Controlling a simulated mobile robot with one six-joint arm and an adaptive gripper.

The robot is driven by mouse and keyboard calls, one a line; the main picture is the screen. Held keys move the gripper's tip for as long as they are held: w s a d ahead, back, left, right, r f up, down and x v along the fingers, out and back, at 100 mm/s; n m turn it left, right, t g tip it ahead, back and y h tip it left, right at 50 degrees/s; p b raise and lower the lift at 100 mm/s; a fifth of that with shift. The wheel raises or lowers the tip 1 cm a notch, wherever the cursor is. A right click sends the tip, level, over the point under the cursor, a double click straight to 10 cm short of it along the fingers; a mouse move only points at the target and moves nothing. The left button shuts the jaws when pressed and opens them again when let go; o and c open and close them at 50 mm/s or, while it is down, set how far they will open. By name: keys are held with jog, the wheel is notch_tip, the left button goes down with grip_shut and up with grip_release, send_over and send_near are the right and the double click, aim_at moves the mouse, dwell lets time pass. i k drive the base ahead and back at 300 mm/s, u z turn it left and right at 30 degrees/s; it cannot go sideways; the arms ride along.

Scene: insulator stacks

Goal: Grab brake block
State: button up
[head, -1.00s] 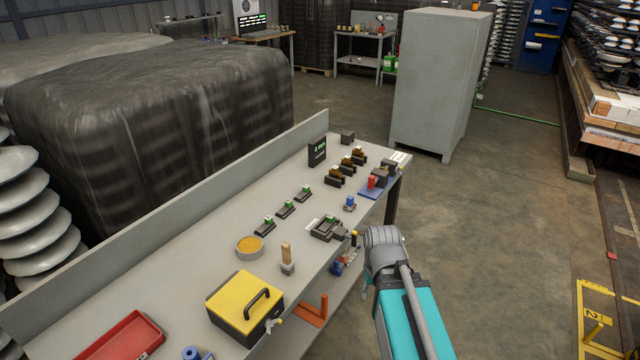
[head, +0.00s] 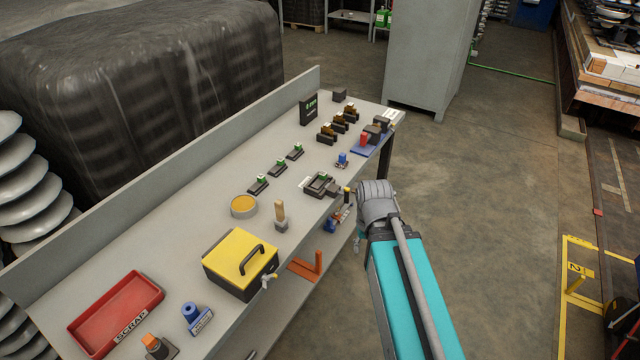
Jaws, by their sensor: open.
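My gripper (head: 343,208) is at the bench's right front edge, beside a dark fixture (head: 319,185) with a green-marked part. It is small and partly hidden by my wrist; its jaws are open and hold nothing I can see. No part is readably labelled as the brake block, so I cannot tell which it is. Candidates on the grey bench (head: 170,240) are a row of small dark blocks with green tops (head: 278,168), a row of dark blocks with brown-gold tops (head: 327,133), and a plain dark block (head: 339,95) at the far end.
A yellow box (head: 240,262) with a black handle, a round tan dish (head: 243,207), a wood-handled tool (head: 280,214) and a red scrap tray (head: 115,312) stand nearer. A blue-based fixture (head: 370,143) is at the far right. A grey cabinet (head: 428,55) stands beyond; floor right of the bench is open.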

aim_at(323, 179)
jog(key=k, duration=0.5)
jog(key=u, duration=0.6)
jog(key=i, duration=0.85)
jog(key=z, duration=0.1)
